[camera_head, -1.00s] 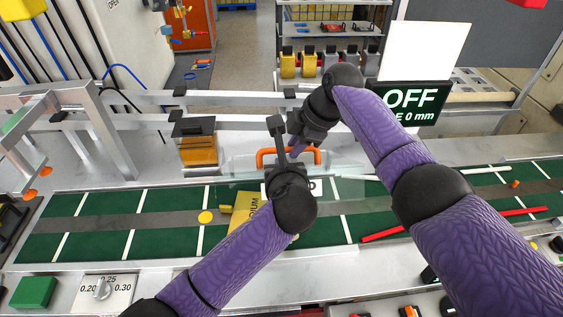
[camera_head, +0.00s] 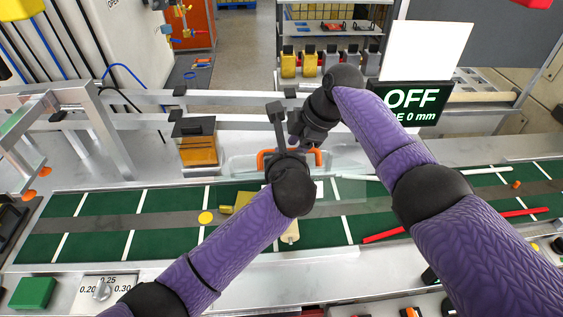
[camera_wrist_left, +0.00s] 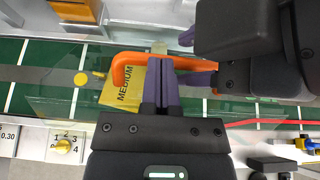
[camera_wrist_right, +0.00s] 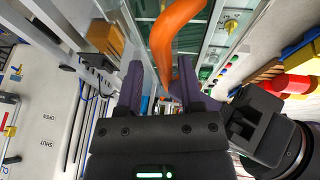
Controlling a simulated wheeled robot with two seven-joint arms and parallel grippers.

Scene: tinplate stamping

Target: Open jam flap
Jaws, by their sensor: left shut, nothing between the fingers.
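The jam flap is a clear panel (camera_head: 345,195) over the green conveyor, with an orange handle (camera_head: 266,156) along its far side. The handle also shows in the left wrist view (camera_wrist_left: 122,68) and the right wrist view (camera_wrist_right: 168,45). My left gripper (camera_wrist_left: 160,88) is shut and empty, its fingertips at the handle's near side; I cannot tell whether they touch it. My right gripper (camera_wrist_right: 160,90) is open, with the handle running between and ahead of its fingers. My wrists and arms hide part of the flap and handle in the head view.
A yellow piece marked MEDIUM (camera_wrist_left: 122,90) and a yellow disc (camera_head: 205,217) lie on the conveyor (camera_head: 105,220). A red rod (camera_head: 385,233) lies to the right. An OFF display (camera_head: 410,98) stands behind my right arm. The two grippers are close together.

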